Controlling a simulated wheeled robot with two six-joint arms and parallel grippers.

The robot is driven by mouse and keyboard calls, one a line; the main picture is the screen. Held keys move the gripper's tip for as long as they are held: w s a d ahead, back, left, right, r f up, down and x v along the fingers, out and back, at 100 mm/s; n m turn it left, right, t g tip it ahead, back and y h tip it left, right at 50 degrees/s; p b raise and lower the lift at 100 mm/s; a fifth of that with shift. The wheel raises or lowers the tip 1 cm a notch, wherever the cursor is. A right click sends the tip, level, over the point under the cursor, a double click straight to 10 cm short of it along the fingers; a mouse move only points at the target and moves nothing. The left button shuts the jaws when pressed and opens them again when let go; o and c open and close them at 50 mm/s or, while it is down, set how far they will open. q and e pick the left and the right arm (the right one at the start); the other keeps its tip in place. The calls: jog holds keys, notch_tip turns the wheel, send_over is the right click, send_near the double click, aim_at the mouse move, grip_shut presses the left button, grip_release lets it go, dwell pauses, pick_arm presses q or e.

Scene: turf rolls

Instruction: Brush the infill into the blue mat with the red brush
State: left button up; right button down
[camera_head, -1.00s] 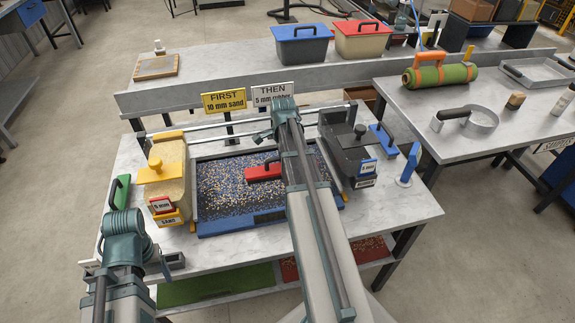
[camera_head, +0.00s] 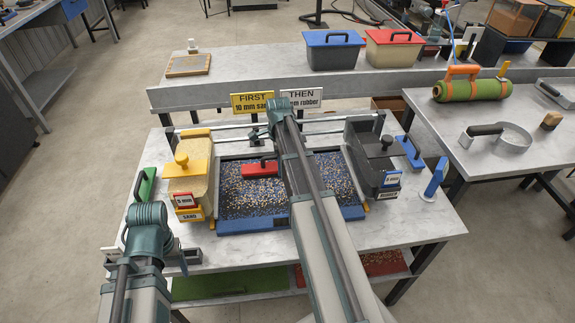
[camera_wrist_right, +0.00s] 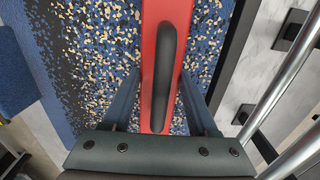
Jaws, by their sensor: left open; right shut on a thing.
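The blue mat (camera_head: 240,203) lies in a blue-edged tray on the near table, strewn with dark and tan infill specks. Tan specks show densely right of my right arm (camera_head: 335,180); the left part looks darker. The red brush (camera_head: 260,170) lies on the mat's back left part. My right gripper (camera_wrist_right: 160,112) is shut on its black handle (camera_wrist_right: 165,70), one finger on each side. The arm hides the mat's middle. My left gripper (camera_head: 150,240) is off the mat, near the table's front left corner, open and empty; its fingertips are hard to make out.
A yellow sand hopper (camera_head: 188,180) stands left of the mat and a black rubber hopper (camera_head: 370,155) right of it. Rails run behind, with FIRST (camera_head: 252,102) and THEN (camera_head: 301,98) signs. The table's front right is clear.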

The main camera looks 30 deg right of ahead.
aim_at(262, 159)
jog(key=shift+w+a, duration=2.15)
jog(key=shift+w, duration=0.3)
jog(key=shift+s+d, duration=0.1)
jog(key=shift+s+d, duration=0.3)
jog(key=shift+d, duration=0.4)
jog(key=shift+s+d, duration=0.3)
jog(key=shift+d, duration=0.35)
jog(key=shift+w+a, duration=0.35)
jog(key=shift+a, duration=0.4)
jog(key=shift+w+a, duration=0.3)
jog(key=shift+a, duration=0.4)
jog(key=shift+d, duration=0.1)
jog(key=shift+s+d, duration=1.05)
jog(key=shift+d, duration=1.35)
jog(key=shift+s+d, duration=1.05)
jog(key=shift+d, duration=1.35)
jog(key=shift+s+d, duration=1.05)
jog(key=shift+d, duration=1.35)
